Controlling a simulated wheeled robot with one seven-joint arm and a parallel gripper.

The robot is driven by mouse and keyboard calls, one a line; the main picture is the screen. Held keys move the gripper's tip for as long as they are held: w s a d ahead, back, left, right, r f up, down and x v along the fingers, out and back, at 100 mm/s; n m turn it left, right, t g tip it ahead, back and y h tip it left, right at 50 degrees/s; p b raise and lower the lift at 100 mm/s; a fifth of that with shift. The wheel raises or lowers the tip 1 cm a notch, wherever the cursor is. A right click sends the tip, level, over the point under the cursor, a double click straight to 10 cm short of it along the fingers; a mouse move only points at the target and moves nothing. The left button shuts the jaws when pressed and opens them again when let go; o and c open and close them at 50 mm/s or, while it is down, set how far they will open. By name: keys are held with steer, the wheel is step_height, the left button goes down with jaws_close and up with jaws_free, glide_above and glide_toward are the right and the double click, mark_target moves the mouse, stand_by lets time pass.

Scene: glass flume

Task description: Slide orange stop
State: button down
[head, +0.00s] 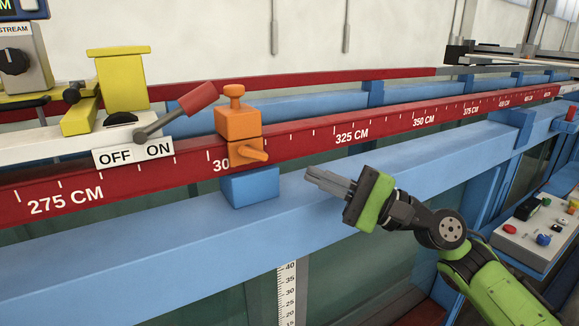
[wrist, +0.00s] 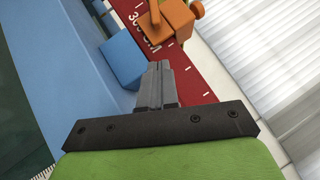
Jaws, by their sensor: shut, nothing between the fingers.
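The orange stop (head: 238,125) sits on the red ruler rail (head: 395,122) near the 300 CM mark, with a knob on top and a handle on its front. It also shows at the top of the wrist view (wrist: 176,20). A blue block (head: 250,187) is directly below it in the head view, and appears beside it in the wrist view (wrist: 123,57). My gripper (head: 330,184) is shut and empty, to the right of the stop and the blue block, apart from both. In the wrist view its fingers (wrist: 158,80) point towards the blue block and the stop.
A lever with a red grip (head: 197,98) stands left of the stop, above an OFF/ON plate (head: 133,153). A yellow block (head: 121,80) is behind it. The rail right of the stop looks clear. A control panel (head: 540,228) is at the right.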

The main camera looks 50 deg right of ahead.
steer(key=w+a+r, duration=0.1)
steer(key=w+a, duration=0.1)
steer(key=a, duration=0.1)
steer(key=w+a+r, duration=0.1)
steer(key=shift+w+a+r, duration=0.1)
steer(key=shift+a+r, duration=0.15)
steer(key=shift+r, duration=0.05)
steer(key=w+a+b, duration=0.3)
steer(key=a, duration=0.6)
steer(key=d+v, duration=0.1)
steer(key=v, duration=0.6)
steer(key=w+d+b+v, duration=0.1)
steer(key=v, duration=0.6)
steer(key=shift+w+d+f+b, duration=0.25)
steer(key=shift+w+d+b, duration=0.05)
steer(key=shift+w+d, duration=0.1)
